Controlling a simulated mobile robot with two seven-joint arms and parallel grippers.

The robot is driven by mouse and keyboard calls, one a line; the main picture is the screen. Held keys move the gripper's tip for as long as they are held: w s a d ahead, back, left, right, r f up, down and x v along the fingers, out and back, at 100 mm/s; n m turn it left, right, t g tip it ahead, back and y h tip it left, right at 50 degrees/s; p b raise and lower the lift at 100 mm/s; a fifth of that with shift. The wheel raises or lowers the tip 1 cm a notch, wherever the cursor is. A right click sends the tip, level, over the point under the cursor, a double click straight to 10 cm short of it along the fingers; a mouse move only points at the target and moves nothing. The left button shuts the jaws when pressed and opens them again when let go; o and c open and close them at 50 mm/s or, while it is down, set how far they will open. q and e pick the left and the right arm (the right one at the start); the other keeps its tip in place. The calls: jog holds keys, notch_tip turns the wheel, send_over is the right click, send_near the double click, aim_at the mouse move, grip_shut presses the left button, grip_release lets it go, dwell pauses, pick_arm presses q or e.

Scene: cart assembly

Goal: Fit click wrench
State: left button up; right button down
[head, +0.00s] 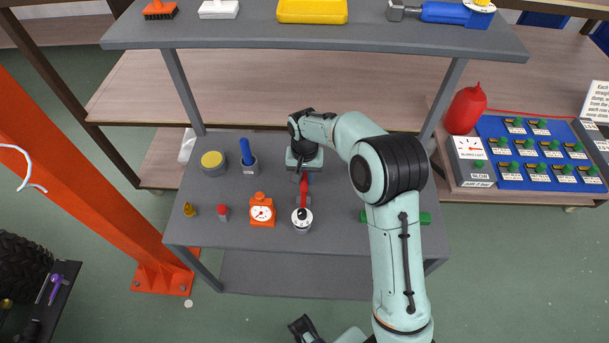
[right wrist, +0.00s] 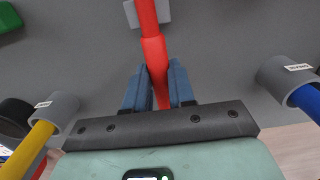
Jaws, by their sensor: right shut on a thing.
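My right gripper (head: 304,177) reaches down over the grey cart's middle shelf (head: 345,236). In the right wrist view its blue fingers (right wrist: 159,84) are shut on a red bar-shaped tool, which looks like the click wrench (right wrist: 154,50). In the head view the red tool (head: 304,190) runs from the gripper toward a round white dial on a grey base (head: 302,222). In the right wrist view its far end meets a light grey block (right wrist: 131,14). I cannot tell whether it is seated there. The gripped end is partly hidden. My left gripper's fingers do not show.
An orange gauge (head: 262,212), a blue handle in a grey cup (head: 246,155) and a yellow-topped cylinder (head: 213,162) stand left of the gripper. A green item (head: 425,218) lies to the right, partly behind my arm. The upper shelf (head: 350,35) overhangs behind.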

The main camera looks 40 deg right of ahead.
jog(key=c, duration=0.9)
grip_release()
jog(key=shift+o, duration=0.2)
notch_tip(320, 180, up, 13)
jog(key=p, duration=0.1)
jog(key=shift+r+p, duration=0.2)
jog(key=shift+p, duration=0.2)
jog(key=shift+d+f, duration=0.1)
